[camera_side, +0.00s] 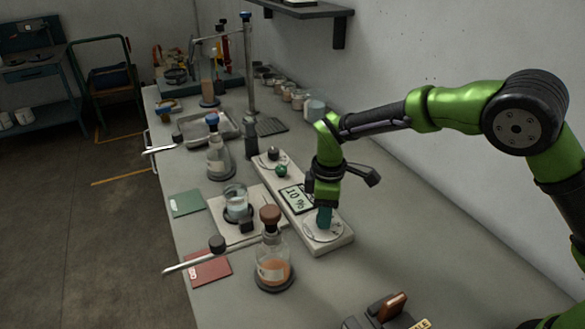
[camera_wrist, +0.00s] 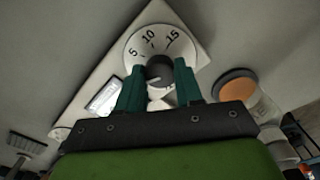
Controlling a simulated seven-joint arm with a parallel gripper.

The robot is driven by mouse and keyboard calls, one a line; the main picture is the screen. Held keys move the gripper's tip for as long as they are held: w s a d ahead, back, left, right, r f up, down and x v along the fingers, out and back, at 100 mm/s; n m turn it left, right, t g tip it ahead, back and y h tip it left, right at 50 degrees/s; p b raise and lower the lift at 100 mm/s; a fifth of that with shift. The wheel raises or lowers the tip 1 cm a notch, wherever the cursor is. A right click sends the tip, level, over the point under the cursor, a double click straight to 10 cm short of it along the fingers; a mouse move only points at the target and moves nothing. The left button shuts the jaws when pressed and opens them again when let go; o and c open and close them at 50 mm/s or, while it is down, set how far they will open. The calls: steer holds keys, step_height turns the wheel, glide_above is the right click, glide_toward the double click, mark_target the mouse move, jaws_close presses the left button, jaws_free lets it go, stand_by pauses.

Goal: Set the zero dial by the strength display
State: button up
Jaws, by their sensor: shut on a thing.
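A long pale panel (camera_side: 298,205) lies on the bench. It carries a strength display (camera_side: 297,199), which seems to read 10 %, and a white round dial (camera_side: 312,233) at its near end. In the wrist view the dial face (camera_wrist: 160,40) shows the marks 5, 10 and 15. My gripper (camera_side: 325,222) points down over this dial. In the wrist view its teal fingers (camera_wrist: 160,75) are shut on the dial's dark knob (camera_wrist: 157,72). The display also shows at the left of the wrist view (camera_wrist: 104,98), unreadable there. The knob's exact setting is hard to tell.
A flask with orange liquid and a brown stopper (camera_side: 272,268) stands just left of the panel. A beaker (camera_side: 237,203) and a blue-stoppered flask (camera_side: 216,158) stand farther back. A green ball (camera_side: 281,170) sits near the panel's far end. The bench right of the panel is clear.

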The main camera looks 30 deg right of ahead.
steer(key=shift+m, duration=0.3)
steer(key=m, duration=0.7)
steer(key=shift+m, duration=0.4)
steer(key=m, duration=0.4)
steer(key=shift+a+m, duration=0.1)
steer(key=shift+m, duration=2.5)
steer(key=o, duration=1)
